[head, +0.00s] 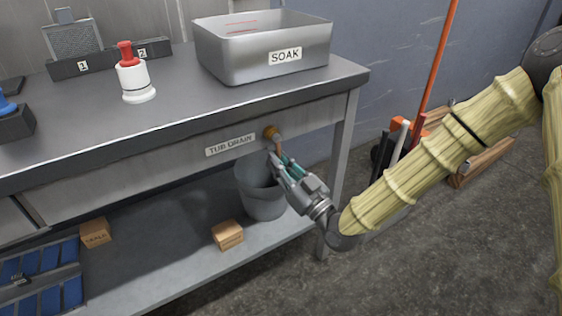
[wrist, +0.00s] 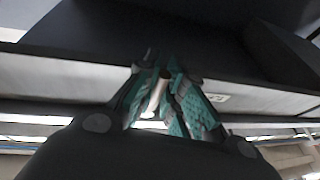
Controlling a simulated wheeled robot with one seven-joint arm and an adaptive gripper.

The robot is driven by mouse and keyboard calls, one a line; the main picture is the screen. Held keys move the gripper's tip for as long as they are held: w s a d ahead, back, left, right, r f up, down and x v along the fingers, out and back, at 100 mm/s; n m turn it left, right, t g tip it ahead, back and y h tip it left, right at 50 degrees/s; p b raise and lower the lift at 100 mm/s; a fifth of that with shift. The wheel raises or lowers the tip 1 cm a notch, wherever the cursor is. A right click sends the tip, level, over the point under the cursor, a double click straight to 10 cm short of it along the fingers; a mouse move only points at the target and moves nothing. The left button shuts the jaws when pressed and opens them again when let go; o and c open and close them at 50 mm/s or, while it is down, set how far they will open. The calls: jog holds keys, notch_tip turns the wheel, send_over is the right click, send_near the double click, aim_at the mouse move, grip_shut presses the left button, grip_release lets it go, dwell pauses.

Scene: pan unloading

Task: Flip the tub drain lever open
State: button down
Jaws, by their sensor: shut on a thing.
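The tub drain lever (head: 277,143) hangs down from an orange-brown fitting (head: 271,132) on the table's front apron, just right of the TUB DRAIN label (head: 230,145). My gripper (head: 279,161) is at the lever, below the fitting, with its teal-padded fingers closed around it. In the wrist view my gripper (wrist: 158,88) has its fingers on both sides of a pale, slim part of the lever (wrist: 157,92). The fingers hide much of the lever's lower end.
A metal SOAK tub (head: 215,56) stands on the table above the drain. A grey bucket (head: 262,200) stands on the lower shelf just below my gripper. Small boxes (head: 228,235) sit nearby. A table leg (head: 341,160) is close on the right.

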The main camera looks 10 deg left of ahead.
dwell(0.4)
jog(key=c, duration=1.5)
grip_release()
jog(key=v, duration=1.2)
jog(key=shift+f, duration=0.1)
